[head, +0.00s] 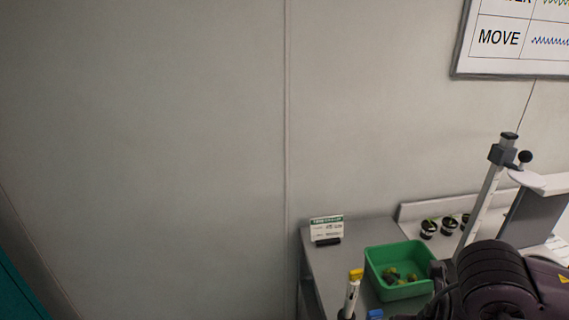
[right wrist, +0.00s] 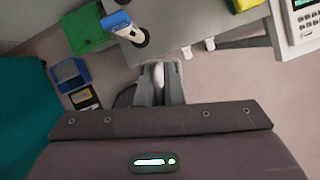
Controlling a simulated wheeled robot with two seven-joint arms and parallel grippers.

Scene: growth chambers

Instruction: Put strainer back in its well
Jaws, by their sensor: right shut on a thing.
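My right gripper (right wrist: 160,84) is in the right wrist view, its two grey fingers shut on a small pale thing (right wrist: 156,73). This is probably part of the strainer, but too little shows to be sure. A dark rounded shape (right wrist: 125,96) shows just left of the fingers, partly hidden. The gripper shows over the floor, close to the bench edge. In the head view only my dark right arm shows at lower right, and its gripper is hidden. I cannot make out the strainer's well in either view. My left gripper is in neither view.
The grey bench (head: 345,263) holds a green tray (head: 372,272) with small plants, a sign (head: 326,229), black seedling pots (head: 428,229) and a tall stand (head: 480,205). A blue box (right wrist: 70,73) lies left of my gripper.

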